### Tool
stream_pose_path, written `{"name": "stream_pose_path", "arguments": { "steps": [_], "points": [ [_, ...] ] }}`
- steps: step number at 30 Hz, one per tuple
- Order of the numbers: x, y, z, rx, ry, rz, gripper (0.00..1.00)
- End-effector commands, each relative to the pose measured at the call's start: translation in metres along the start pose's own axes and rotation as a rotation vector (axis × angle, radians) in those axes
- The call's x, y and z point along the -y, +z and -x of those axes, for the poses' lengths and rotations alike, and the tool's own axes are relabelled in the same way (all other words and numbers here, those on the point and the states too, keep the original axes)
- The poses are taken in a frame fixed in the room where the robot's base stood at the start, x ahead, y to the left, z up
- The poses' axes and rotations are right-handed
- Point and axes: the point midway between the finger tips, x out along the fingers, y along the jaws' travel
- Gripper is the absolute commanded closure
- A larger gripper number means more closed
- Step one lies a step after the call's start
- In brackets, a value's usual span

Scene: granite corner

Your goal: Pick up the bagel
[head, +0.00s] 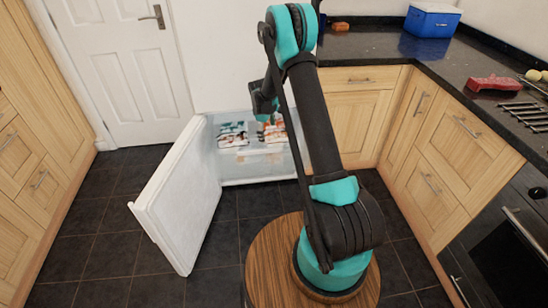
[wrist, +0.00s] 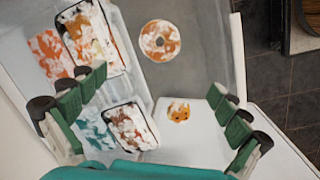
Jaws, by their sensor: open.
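The bagel (wrist: 172,48) is an orange-brown ring with white frosty patches. The bagel shows beyond the fingertips, apart from both fingers. In the head view my gripper (head: 264,103) hangs above the freezer (head: 212,140), where I cannot make out the bagel for certain.
Frosted packs (wrist: 85,35) lie left of the bagel, and a frosted tray (wrist: 130,126) and a small orange item (wrist: 179,112) lie nearer. The freezer door (head: 178,210) stands open to the left. Counters (head: 440,65) line the right.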

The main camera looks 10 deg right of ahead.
Motion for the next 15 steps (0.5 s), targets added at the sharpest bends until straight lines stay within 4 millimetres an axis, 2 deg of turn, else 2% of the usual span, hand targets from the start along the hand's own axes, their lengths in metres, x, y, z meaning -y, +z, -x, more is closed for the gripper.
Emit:
{"name": "stream_pose_path", "arguments": {
  "steps": [15],
  "points": [
    [0.0, 0.0, -0.095, 0.0, 0.0, -0.002, 0.0]
  ]
}}
